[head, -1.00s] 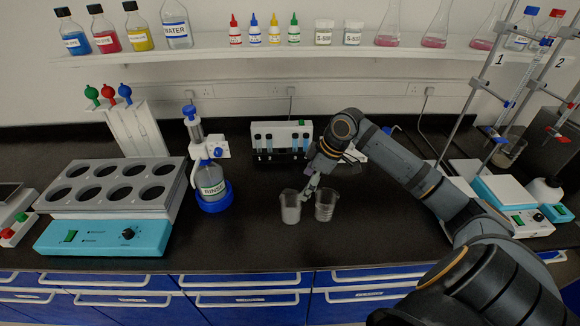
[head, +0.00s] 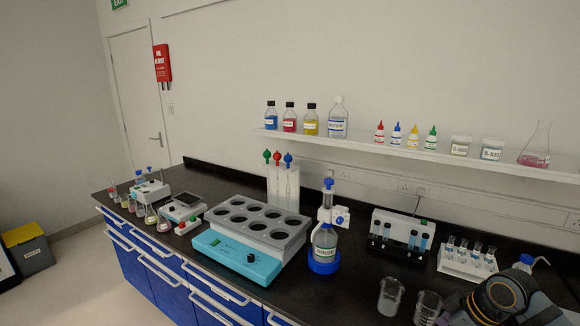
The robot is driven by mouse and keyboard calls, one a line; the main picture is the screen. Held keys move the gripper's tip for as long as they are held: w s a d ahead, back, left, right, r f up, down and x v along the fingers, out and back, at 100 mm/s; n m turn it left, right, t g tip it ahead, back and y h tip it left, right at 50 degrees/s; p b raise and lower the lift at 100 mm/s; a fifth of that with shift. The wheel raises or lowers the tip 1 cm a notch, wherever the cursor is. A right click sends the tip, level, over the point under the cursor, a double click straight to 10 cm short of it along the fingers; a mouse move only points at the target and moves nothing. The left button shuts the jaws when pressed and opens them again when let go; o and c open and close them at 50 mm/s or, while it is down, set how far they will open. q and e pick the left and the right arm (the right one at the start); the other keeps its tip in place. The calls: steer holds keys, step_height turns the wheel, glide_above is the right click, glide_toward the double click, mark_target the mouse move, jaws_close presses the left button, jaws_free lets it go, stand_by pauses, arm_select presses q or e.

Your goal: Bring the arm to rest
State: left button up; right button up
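My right arm (head: 505,292) shows only in part at the bottom right corner of the head view, beside two clear beakers. Its lower end runs to the bottom edge next to the right beaker (head: 428,307). The fingers of the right gripper are not clear there, so I cannot tell whether they are open or shut. The left beaker (head: 390,297) stands upright on the black bench, apart from the arm. My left arm and gripper are not in view.
A shelf (head: 420,153) with bottles hangs above. Small flasks and devices crowd the bench's left end.

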steer(key=s+a+f+m, duration=0.1)
steer(key=s+a+f, duration=0.2)
steer(key=a+f, duration=0.4)
steer(key=s+a+f+m+h, duration=0.2)
steer(key=s+m, duration=0.1)
steer(key=s, duration=0.3)
steer(key=s+a+f+m+h, duration=0.1)
steer(key=s+f+m+h, duration=0.1)
steer(key=s+m, duration=0.3)
step_height(320, 180, down, 24)
steer(key=s+d, duration=0.3)
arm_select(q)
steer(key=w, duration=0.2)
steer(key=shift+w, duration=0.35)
arm_select(e)
steer(key=s+d+f+g, duration=0.1)
steer(key=s+f+g, duration=0.1)
steer(key=s+f, duration=1.6)
steer(key=shift+s+f+n, duration=0.3)
steer(key=shift+s, duration=0.3)
